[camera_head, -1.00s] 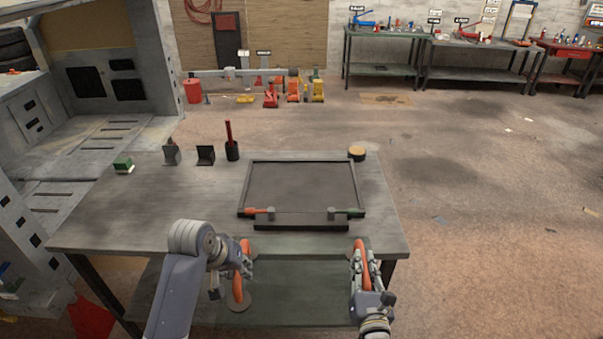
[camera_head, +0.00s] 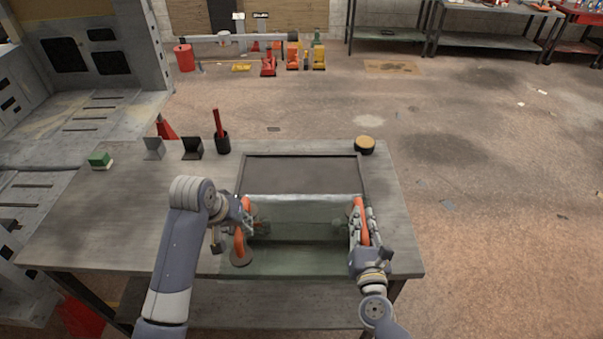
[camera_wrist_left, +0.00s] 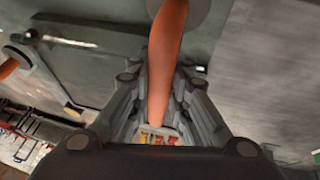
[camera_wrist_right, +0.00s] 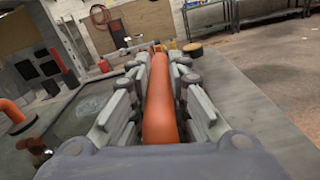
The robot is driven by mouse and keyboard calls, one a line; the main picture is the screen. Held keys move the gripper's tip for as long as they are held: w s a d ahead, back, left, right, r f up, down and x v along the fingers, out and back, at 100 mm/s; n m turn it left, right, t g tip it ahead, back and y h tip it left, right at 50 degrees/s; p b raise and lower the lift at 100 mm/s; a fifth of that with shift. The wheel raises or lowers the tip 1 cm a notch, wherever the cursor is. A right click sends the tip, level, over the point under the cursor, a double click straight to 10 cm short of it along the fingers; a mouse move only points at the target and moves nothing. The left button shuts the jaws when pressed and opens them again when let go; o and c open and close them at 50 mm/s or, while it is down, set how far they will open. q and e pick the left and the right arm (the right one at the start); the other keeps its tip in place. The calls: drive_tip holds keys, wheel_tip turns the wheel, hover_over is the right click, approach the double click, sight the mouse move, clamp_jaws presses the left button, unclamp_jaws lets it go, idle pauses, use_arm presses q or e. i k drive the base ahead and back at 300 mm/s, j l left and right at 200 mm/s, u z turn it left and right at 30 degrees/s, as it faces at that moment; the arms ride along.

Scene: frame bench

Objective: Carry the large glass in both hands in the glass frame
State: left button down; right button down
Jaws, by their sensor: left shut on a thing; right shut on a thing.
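The large glass (camera_head: 290,262) is a clear, greenish pane with orange suction handles. It is held in front of the table edge and overlaps the front of the frame in the head view. The glass frame (camera_head: 300,156) is a dark rectangular rim lying on the table; its front is seen only through the glass. My left gripper (camera_head: 244,222) is shut on the left orange handle (camera_head: 240,243), which fills its wrist view (camera_wrist_left: 166,60). My right gripper (camera_head: 358,226) is shut on the right orange handle (camera_head: 362,222), also in its wrist view (camera_wrist_right: 160,100).
The grey table (camera_head: 110,215) has bare room left of the frame. Open floor lies to the right.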

sight(299, 187)
drive_tip(key=i, duration=0.85)
